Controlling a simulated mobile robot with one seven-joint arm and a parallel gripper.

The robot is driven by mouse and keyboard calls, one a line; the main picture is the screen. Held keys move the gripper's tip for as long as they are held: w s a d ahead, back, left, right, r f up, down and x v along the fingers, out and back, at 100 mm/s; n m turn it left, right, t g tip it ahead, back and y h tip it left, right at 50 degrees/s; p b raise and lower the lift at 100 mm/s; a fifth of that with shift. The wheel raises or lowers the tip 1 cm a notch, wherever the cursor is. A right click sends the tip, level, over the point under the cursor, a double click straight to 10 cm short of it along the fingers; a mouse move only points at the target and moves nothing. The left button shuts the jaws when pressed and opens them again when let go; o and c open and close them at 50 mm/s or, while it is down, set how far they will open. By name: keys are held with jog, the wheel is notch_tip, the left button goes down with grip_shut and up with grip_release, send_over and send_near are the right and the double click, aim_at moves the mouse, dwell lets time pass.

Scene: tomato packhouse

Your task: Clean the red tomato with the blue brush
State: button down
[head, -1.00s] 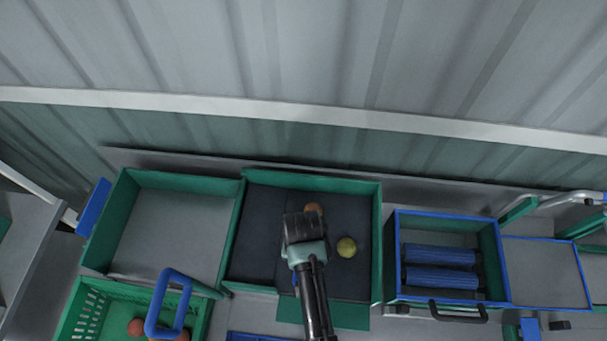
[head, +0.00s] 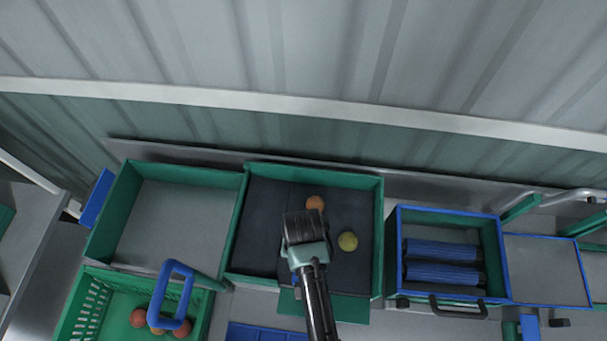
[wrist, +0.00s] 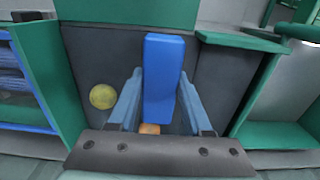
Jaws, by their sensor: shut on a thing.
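The red tomato (head: 315,203), orange-red in this light, lies on the dark floor of the green-walled tray (head: 382,225), just beyond my gripper (head: 300,222) in the head view. My gripper is shut on the blue brush (wrist: 163,70), a blue block between both fingers in the wrist view (wrist: 160,85). The brush is hidden behind my gripper in the head view. A small orange part of the tomato (wrist: 150,128) shows below the brush in the wrist view. I cannot tell whether brush and tomato touch.
A yellow-green tomato (head: 348,241) lies right of my gripper in the same tray. A blue-rimmed box with blue rollers (head: 440,275) stands to the right. An empty green-walled tray (head: 180,225) is left. A green basket (head: 85,310) with tomatoes is front left.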

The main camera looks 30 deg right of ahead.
jog(key=shift+w+r, duration=0.1)
jog(key=shift+r, duration=2.1)
